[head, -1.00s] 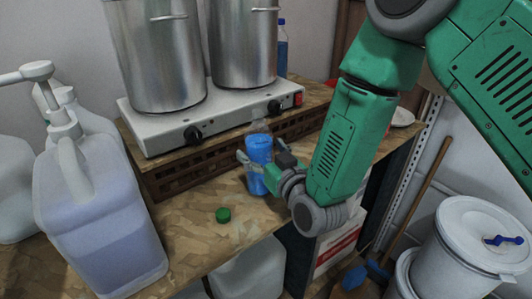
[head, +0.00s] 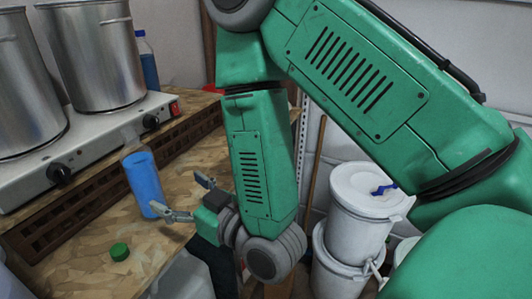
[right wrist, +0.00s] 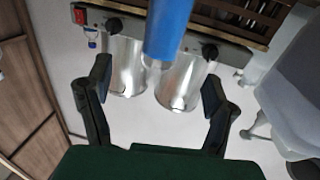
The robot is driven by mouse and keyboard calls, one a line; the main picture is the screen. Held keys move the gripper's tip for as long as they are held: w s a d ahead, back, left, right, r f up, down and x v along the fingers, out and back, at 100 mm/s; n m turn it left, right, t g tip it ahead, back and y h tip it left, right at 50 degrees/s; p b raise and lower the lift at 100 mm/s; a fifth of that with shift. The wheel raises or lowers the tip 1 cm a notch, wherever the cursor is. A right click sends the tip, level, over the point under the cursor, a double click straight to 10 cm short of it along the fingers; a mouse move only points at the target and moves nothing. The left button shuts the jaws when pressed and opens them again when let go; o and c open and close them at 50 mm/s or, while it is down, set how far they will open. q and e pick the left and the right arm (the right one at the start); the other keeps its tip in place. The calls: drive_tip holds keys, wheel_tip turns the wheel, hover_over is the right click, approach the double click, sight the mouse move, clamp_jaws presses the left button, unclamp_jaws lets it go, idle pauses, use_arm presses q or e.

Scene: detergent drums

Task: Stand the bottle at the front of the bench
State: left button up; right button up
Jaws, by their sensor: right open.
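The bottle (head: 143,180), with blue liquid and a clear upper part, stands upright on the wooden bench (head: 85,255), near its front edge. My right gripper (head: 182,196) is open and empty just to the right of the bottle, its jaws facing it. The nearer finger is close to the bottle's lower side; I cannot tell whether it touches. In the right wrist view the bottle (right wrist: 168,28) appears upside down, beyond and between the spread fingers (right wrist: 156,85). My left gripper is not in view.
A green cap (head: 119,251) lies on the bench in front of the bottle. A hotplate (head: 95,145) with two steel pots stands behind, on a slatted wooden rack. Another blue bottle (head: 148,65) is at the back. White buckets (head: 362,205) stand right of the bench.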

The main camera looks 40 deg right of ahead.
drive_tip(key=s+d+f+g, duration=0.25)
drive_tip(key=f+g, duration=0.25)
drive_tip(key=f, duration=0.7)
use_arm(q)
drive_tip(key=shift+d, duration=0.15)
use_arm(e)
drive_tip(key=s+d+f+g+h, duration=0.1)
drive_tip(key=s+d+f+g, duration=0.2)
drive_tip(key=s+f+g, duration=0.3)
drive_tip(key=s+d+f+m+g+h, duration=0.1)
drive_tip(key=s+d+f+g, duration=0.3)
drive_tip(key=s+f, duration=0.8)
drive_tip(key=s+g+h, duration=0.1)
drive_tip(key=s+g, duration=0.1)
drive_tip(key=s, duration=0.2)
drive_tip(key=shift+s+f+m, duration=0.15)
drive_tip(key=shift+m, duration=0.15)
drive_tip(key=shift+f, duration=0.1)
use_arm(q)
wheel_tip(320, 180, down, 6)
drive_tip(key=b, duration=0.6)
use_arm(e)
wheel_tip(320, 180, down, 6)
